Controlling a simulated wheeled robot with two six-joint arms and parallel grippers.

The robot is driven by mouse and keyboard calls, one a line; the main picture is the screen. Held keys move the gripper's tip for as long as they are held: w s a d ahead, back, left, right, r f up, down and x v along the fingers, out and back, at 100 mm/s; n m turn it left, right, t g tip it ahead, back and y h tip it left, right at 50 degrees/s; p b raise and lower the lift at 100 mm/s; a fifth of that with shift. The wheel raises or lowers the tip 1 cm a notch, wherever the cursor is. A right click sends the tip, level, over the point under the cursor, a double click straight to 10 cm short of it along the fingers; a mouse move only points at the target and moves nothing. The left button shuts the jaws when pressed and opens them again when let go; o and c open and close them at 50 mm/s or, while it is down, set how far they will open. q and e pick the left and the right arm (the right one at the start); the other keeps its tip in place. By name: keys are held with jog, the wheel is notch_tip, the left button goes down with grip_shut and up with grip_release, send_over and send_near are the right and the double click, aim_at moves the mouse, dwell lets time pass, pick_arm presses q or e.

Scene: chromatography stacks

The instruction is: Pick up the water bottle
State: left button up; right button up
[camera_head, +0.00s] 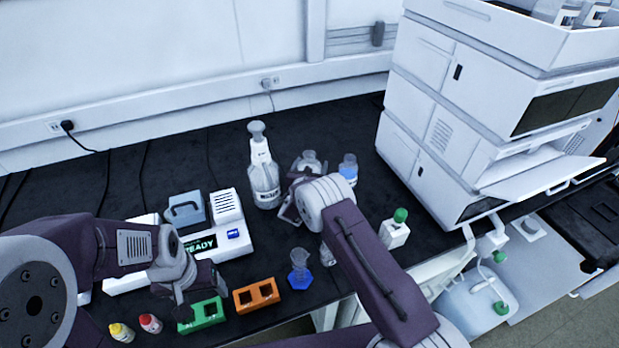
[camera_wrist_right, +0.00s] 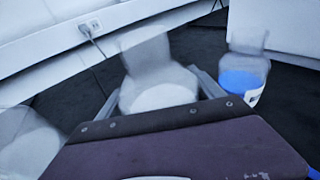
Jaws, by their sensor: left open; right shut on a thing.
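A clear bottle (camera_wrist_right: 158,75) with pale contents stands between the fingers of my right gripper (camera_wrist_right: 162,97) in the right wrist view. In the head view the same bottle (camera_head: 309,160) shows only its top, as my right gripper and arm hide its lower part. My right gripper is shut on it. A bottle with blue liquid (camera_head: 348,168) stands just to its right, apart from the gripper; it also shows in the right wrist view (camera_wrist_right: 243,78). My left gripper (camera_head: 186,292) is open and empty above the front of the bench, near a green rack (camera_head: 207,312).
A tall white-topped dispenser bottle (camera_head: 264,180) stands just left of the held bottle. An orange rack (camera_head: 258,296), a blue hexagonal-based vessel (camera_head: 300,272) and a green-capped bottle (camera_head: 396,228) are nearer. A scale (camera_head: 232,212) stands left; stacked instruments (camera_head: 440,130) stand right.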

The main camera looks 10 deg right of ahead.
jog(key=shift+c, duration=0.8)
